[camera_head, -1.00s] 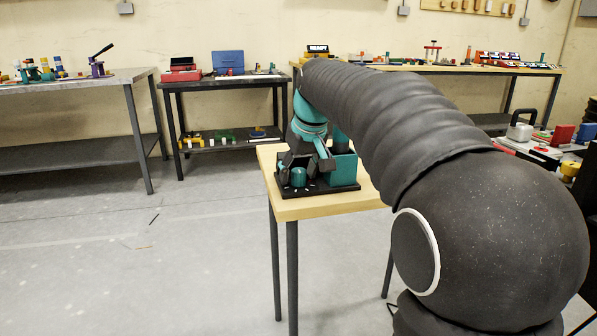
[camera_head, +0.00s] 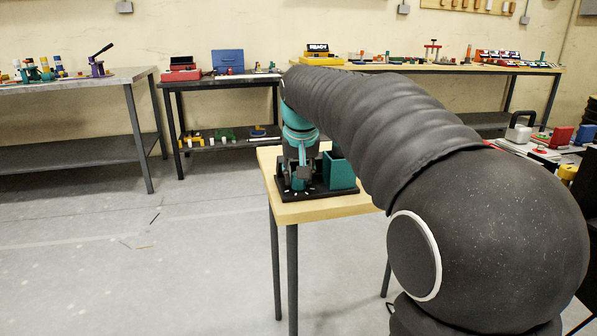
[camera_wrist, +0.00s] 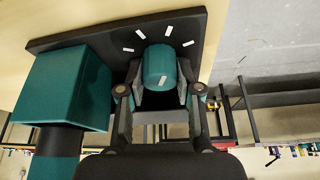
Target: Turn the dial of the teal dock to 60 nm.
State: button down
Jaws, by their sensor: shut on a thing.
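The teal dock's black base (camera_head: 327,186) stands on a small wooden-topped table, with a teal box (camera_head: 338,172) on its right side. The base also shows in the wrist view (camera_wrist: 95,38), with the teal box (camera_wrist: 62,92) at left. The teal dial (camera_wrist: 159,68) is a round knob with a white pointer mark on it. Several white tick marks fan around the knob's far side; no numbers are legible. My gripper (camera_wrist: 160,92) is shut on the dial, one finger on each side. In the head view my gripper (camera_head: 300,180) is over the dock's front left and partly hides the dial.
The small table's top (camera_head: 310,210) is otherwise bare. A grey workbench (camera_head: 70,85) stands at the left, and a dark bench with red and blue boxes (camera_head: 228,61) is behind. A yellow block with a READY display (camera_head: 318,50) stands on the back bench. Open floor lies at left.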

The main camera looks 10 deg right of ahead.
dwell(0.4)
jog(key=c, duration=0.8)
grip_release()
jog(key=v, duration=1.2)
jog(key=shift+a, duration=0.15)
